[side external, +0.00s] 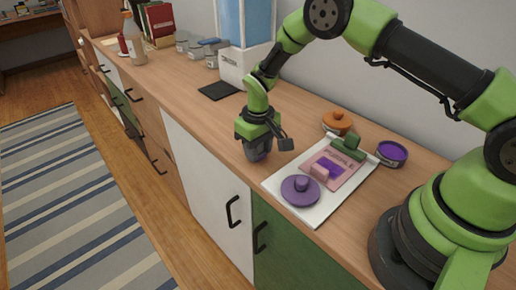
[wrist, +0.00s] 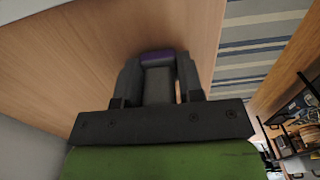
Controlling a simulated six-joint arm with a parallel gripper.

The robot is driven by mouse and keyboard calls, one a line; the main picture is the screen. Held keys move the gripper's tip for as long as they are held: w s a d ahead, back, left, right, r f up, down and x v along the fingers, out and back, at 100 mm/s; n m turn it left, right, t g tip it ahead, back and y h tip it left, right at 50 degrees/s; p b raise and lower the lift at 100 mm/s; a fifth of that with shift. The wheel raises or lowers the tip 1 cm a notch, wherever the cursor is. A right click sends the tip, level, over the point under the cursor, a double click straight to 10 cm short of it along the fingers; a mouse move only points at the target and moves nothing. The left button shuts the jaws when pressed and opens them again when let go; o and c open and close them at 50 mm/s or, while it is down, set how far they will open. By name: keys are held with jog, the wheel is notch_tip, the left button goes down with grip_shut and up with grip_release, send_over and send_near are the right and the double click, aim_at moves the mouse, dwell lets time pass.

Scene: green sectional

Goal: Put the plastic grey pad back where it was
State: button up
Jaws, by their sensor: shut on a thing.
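My gripper (side external: 257,148) points down over the wooden counter, to the left of the white board. In the wrist view, its two dark fingers (wrist: 158,80) are shut on a grey piece with a purple end (wrist: 157,57). The fingers hide most of this piece, so I cannot tell its full shape or whether it is the grey pad. In the side view, some purple shows low between the fingers. I cannot tell whether it touches the counter. A flat dark square pad (side external: 218,91) lies on the counter behind my gripper, near the white dispenser.
The white board (side external: 273,187) holds a purple round lid (side external: 300,191), a pink piece (side external: 345,178) and a green block (side external: 349,147). An orange-lidded pot (side external: 337,123) and purple bowl (side external: 392,153) stand behind it. The white-and-blue dispenser (side external: 243,40) stands by the wall.

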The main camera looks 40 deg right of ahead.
jog(key=shift+f, duration=0.35)
jog(key=o, duration=1)
jog(key=shift+r, duration=0.15)
notch_tip(320, 180, up, 12)
jog(key=shift+r, duration=0.2)
jog(key=s+r+m+t, duration=0.15)
jog(key=s+r, duration=0.25)
jog(key=r, duration=0.6)
jog(key=s+r+t, duration=0.2)
jog(key=s, duration=0.4)
jog(key=s+r+m+t+y, duration=0.1)
jog(key=s+r, duration=0.2)
jog(key=s, duration=0.4)
jog(key=s+r+m+t+y, duration=0.1)
jog(key=s+r+t, duration=0.1)
jog(key=s, duration=0.5)
jog(key=shift+d+r+m+t, duration=0.15)
jog(key=shift+r+m+t, duration=0.15)
jog(key=shift+r, duration=0.45)
